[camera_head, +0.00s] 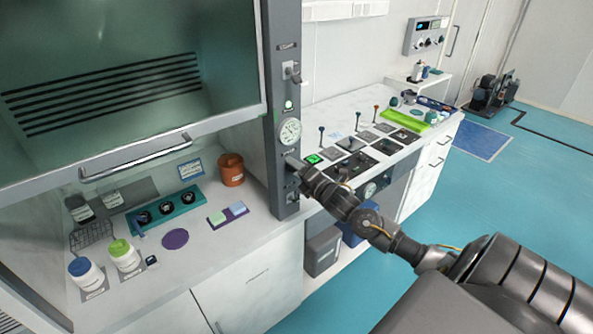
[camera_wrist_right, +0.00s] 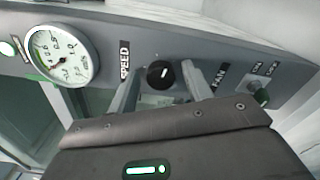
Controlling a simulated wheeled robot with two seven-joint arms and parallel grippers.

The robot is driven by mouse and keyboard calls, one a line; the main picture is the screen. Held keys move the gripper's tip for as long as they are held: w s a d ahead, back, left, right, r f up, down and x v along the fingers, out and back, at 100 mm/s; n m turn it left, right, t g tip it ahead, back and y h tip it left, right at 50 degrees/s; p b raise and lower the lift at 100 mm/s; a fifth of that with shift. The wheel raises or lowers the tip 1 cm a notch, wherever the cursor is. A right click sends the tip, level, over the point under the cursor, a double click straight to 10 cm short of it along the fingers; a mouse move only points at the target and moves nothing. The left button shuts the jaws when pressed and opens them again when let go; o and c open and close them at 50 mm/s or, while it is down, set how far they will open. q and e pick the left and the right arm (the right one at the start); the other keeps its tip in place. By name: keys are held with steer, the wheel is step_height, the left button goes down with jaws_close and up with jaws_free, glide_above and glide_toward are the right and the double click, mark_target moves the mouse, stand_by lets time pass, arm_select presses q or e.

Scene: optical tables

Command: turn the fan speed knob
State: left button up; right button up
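The fan speed knob (camera_wrist_right: 160,74) is a black round knob with a white mark, on a grey panel between the labels SPEED (camera_wrist_right: 124,60) and FAN (camera_wrist_right: 219,76) in the right wrist view. My right gripper (camera_wrist_right: 163,80) is open, with one finger on each side of the knob and a visible gap to it on both sides. In the head view my right gripper (camera_head: 292,163) is at the grey fume hood post (camera_head: 284,100), below the round gauge. The knob is hidden there by the gripper. My left gripper is not in view.
A round white gauge (camera_head: 290,132) sits just above the gripper; it also shows in the right wrist view (camera_wrist_right: 62,55). A small switch (camera_wrist_right: 261,95) is beside the FAN label. The hood sash (camera_head: 140,155) is at left. A bench with levers (camera_head: 350,150) stands at right.

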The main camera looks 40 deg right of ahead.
steer(key=s+b, duration=0.3)
steer(key=s, duration=0.7)
steer(key=shift+s+a+b, duration=0.15)
steer(key=shift+s+b, duration=0.25)
stand_by(0.4)
